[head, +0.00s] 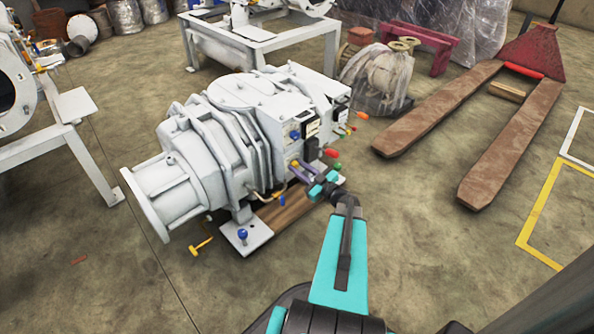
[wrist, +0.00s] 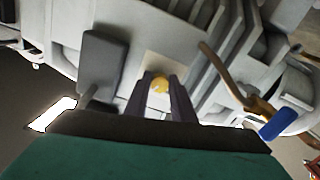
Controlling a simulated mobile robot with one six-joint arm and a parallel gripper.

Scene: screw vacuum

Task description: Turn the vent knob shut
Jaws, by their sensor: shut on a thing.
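A small yellow knob (wrist: 160,84), seemingly the vent knob, sits on a pale plate on the side of the grey screw vacuum pump (head: 228,118). My gripper (wrist: 160,80) points at the pump, with its two dark fingers closed on either side of the yellow knob. In the head view my gripper (head: 297,167) reaches the pump's near side, and the fingers look purple there. The fingers hide the knob's sides, so I cannot tell how far it is turned.
A dark grey box (wrist: 101,65) sticks out left of my fingers. A brown pipe and a blue handle (wrist: 273,124) lie to the right. In the head view a red-orange knob (head: 332,153) is close to the gripper. Open floor lies right, before the pallet truck (head: 440,108).

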